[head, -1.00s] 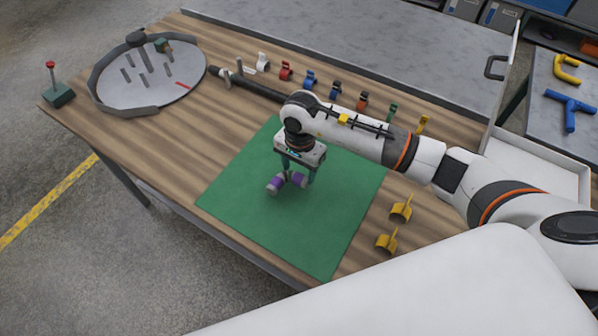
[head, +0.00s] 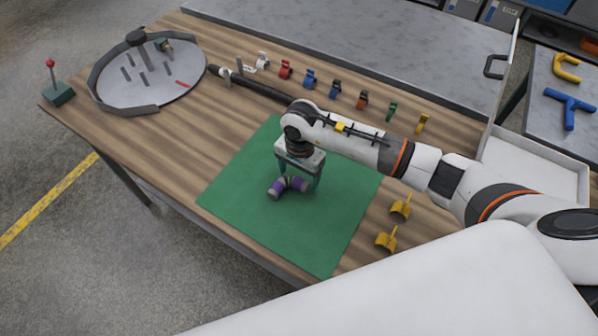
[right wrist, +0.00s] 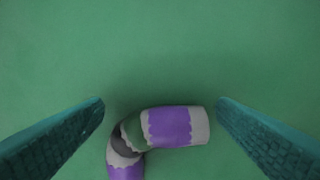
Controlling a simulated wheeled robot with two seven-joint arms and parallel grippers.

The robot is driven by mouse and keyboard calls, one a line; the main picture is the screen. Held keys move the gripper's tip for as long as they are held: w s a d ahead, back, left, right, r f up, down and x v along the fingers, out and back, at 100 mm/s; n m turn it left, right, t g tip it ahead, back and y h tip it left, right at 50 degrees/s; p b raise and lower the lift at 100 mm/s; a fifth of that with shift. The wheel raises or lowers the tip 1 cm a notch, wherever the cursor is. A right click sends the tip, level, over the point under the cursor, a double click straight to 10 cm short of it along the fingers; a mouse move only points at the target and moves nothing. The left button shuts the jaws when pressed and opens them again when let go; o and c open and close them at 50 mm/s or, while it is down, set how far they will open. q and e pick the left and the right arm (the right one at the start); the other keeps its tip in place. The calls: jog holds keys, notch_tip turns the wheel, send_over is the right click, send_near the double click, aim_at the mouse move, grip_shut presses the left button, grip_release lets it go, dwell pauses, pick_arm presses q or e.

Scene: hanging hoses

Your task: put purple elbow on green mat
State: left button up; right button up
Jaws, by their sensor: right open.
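The purple elbow (head: 289,187), purple with grey bands, lies on the green mat (head: 242,198) near its middle. In the right wrist view the elbow (right wrist: 168,127) shows at the lower middle, on the green mat (right wrist: 160,45), with its lower end cut off by the frame edge. My right gripper (head: 297,186) is just above and around the elbow. In the right wrist view my right gripper's (right wrist: 158,108) two teal fingers stand wide apart, one on each side of the elbow, with gaps visible. My left gripper is not in view.
A round grey tray (head: 140,92) with pegs stands at the far left of the table. Several coloured clips stand in a row behind the mat, including a red one (head: 285,69). Two yellow holders (head: 400,207) stand right of the mat. The mat's front area is clear.

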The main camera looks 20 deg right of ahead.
jog(key=shift+r, duration=0.45)
notch_tip(320, 180, up, 11)
jog(key=b, duration=0.3)
jog(key=shift+d+r, duration=0.15)
